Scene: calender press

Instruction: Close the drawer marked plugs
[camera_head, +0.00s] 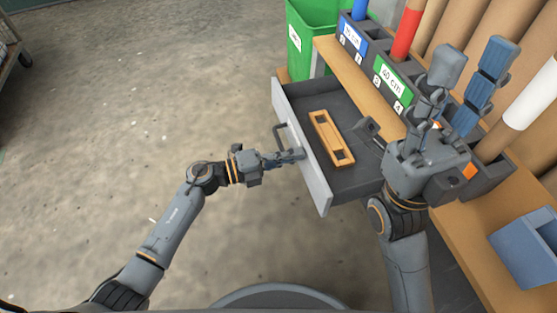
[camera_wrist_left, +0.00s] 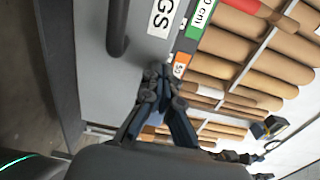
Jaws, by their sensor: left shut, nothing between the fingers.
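The drawer (camera_head: 318,185) is pulled open under the bench, with its grey front facing left. In the left wrist view its front (camera_wrist_left: 88,60) bears a white label (camera_wrist_left: 163,17) ending in "GS", beside a dark bar handle (camera_wrist_left: 117,30). My left gripper (camera_head: 298,155) is shut and empty, with its fingertips at the drawer front, just below the handle (camera_head: 280,136). In the left wrist view the gripper (camera_wrist_left: 160,76) is close to the front by the label; contact is unclear. My right gripper (camera_head: 469,60) is open and raised above the bench.
An orange-brown frame-like piece (camera_head: 326,121) lies in the drawer. A green bin (camera_head: 309,35) stands behind the drawer. The bench (camera_head: 357,75) carries dark holders with coloured labels, several rolls and a blue box (camera_head: 528,245). The floor (camera_head: 130,100) to the left is clear.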

